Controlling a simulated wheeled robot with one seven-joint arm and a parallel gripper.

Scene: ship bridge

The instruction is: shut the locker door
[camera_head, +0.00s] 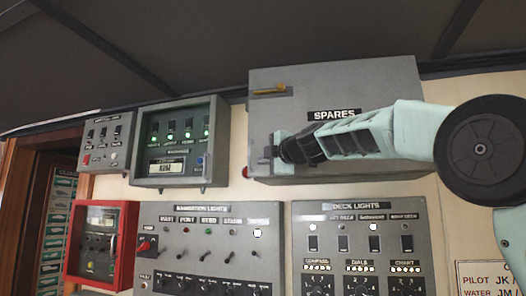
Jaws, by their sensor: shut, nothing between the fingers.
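The grey locker (345,82) labelled SPARES is fixed high on the wall, right of centre in the head view. Its door (315,98) shows a brass handle (268,90) at the upper left. I cannot tell exactly how far the door stands from its frame. My arm reaches in from the right across the lower part of the door. My gripper (272,153) is shut and empty, at the door's lower left, below the handle. It looks close to the door face or touching it; I cannot tell which. The arm hides part of the door's lower right.
Grey panels with green lamps (180,110) and switches (108,117) hang left of the locker. Below are the navigation lights panel (210,222), the deck lights panel (370,222) and a red box (124,215). A dark sloping ceiling (200,50) is just above.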

